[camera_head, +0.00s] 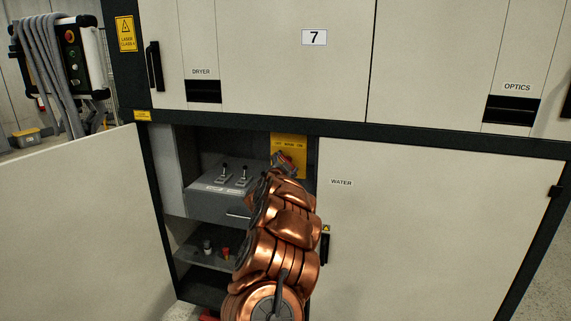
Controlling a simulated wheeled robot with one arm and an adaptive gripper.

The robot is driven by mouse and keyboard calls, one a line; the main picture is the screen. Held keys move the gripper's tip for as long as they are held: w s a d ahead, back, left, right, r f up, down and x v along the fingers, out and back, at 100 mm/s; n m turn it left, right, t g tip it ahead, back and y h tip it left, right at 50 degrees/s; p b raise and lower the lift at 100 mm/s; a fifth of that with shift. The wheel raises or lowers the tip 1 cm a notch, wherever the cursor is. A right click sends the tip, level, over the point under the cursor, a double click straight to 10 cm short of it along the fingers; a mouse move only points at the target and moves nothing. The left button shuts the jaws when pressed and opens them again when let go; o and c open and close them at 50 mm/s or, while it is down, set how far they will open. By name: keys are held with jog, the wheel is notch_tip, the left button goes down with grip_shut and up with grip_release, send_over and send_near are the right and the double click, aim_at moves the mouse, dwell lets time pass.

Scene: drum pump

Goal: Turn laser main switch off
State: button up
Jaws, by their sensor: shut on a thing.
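The laser main switch (287,158) shows as a small bit of red on a yellow panel (290,140), inside the open cabinet compartment. My gripper (284,163) is at the switch, at the far end of my copper-coloured arm, and is shut on it. The gripper and arm cover most of the switch, so its turn angle cannot be told. The fingers are small and partly hidden in this view.
An open door (80,225) stands at the left. A grey box with two levers (228,182) is left of my arm, above a shelf with small knobs (216,250). The closed WATER door (430,220) is at the right. A control pendant with hoses (72,55) hangs upper left.

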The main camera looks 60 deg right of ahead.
jog(key=o, duration=1.1)
jog(key=v, duration=1.2)
jog(key=shift+w, duration=0.1)
dwell(0.5)
